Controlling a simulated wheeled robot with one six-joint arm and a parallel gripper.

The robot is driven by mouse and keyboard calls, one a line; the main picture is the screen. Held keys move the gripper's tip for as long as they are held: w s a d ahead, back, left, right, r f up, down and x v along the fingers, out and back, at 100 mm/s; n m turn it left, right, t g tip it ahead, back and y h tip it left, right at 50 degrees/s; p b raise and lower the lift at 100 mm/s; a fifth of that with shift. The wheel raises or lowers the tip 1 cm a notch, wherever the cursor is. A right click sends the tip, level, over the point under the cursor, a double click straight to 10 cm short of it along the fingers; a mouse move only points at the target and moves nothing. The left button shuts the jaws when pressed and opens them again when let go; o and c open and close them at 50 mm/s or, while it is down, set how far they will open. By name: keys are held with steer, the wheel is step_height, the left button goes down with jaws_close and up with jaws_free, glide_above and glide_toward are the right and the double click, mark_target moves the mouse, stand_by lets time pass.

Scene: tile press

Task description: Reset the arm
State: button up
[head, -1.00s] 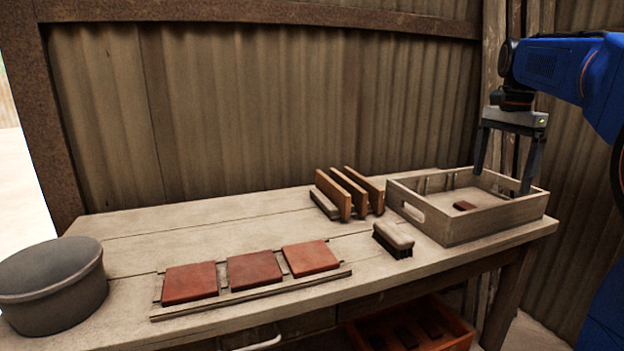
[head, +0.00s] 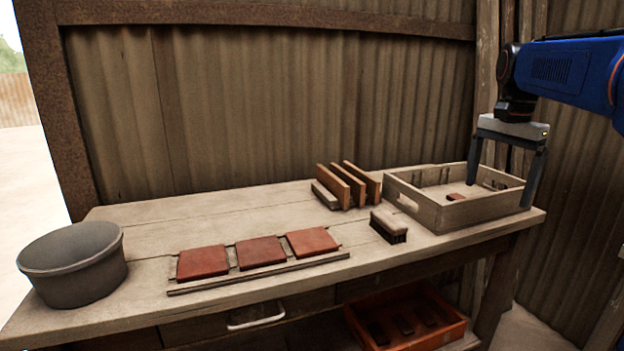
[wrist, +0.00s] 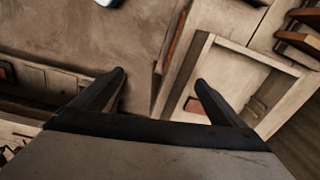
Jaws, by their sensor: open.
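My gripper (head: 502,184) is open and empty, pointing down at the right end of the bench, by the wooden tray (head: 455,216). In the head view its fingers overlap the tray's right part. The tray also shows in the wrist view (wrist: 200,62), beyond the right finger. A small reddish piece (head: 455,197) lies inside the tray.
Three red tiles (head: 262,252) lie in a row on the bench (head: 150,215). A grey tub (head: 72,265) stands at left. A brush (head: 389,224) and a rack with wooden boards (head: 347,186) sit left of the tray. An orange crate (head: 408,325) is below.

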steer(key=s+a+f+n+t, duration=0.2)
steer(key=s+a+f+n, duration=0.4)
steer(key=s+f, duration=0.5)
steer(key=s+a+f+n+t, duration=0.2)
steer(key=s+a+f+n, duration=0.4)
steer(key=s+f, duration=0.6)
steer(key=s+a, duration=0.1)
steer(key=s, duration=0.1)
steer(key=shift+s+f, duration=0.25)
steer(key=shift+s, duration=0.15)
